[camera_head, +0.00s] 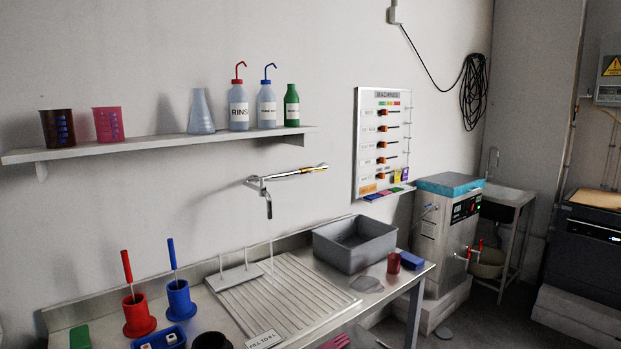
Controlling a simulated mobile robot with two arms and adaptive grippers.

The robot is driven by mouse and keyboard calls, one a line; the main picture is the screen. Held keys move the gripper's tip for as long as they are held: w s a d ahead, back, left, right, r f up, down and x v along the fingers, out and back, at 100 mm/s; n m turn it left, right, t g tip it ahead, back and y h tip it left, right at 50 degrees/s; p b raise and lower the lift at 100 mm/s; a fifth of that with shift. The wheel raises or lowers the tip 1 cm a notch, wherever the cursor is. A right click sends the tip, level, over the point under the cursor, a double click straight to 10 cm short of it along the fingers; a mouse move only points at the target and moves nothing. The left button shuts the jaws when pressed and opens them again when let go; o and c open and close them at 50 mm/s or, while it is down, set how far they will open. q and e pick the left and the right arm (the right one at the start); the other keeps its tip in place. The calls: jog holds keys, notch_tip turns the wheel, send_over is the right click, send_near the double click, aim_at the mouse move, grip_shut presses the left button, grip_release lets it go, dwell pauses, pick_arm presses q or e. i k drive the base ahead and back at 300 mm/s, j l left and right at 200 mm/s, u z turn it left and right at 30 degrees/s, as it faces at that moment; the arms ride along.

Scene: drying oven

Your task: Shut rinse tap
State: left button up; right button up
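A metal wall tap (262,185) is mounted above the draining board. Neither of my grippers is in view.
The steel bench holds a ribbed draining board (285,297), a grey basin (354,243), and red (138,316) and blue (180,300) brush holders. A shelf (160,143) with bottles and beakers is above. A blue-topped machine (443,235) stands right of the bench.

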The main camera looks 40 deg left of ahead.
aim_at(262, 180)
jog(key=i+j+u, duration=0.1)
jog(key=i+u, duration=0.35)
jog(key=i+l+u, duration=0.1)
jog(key=i+u, duration=0.35)
jog(key=i+l+u, duration=0.3)
jog(key=i+u, duration=0.45)
jog(key=i+l+u, duration=0.15)
jog(key=i+u, duration=0.2)
jog(key=k+u, duration=0.25)
jog(key=u, duration=0.15)
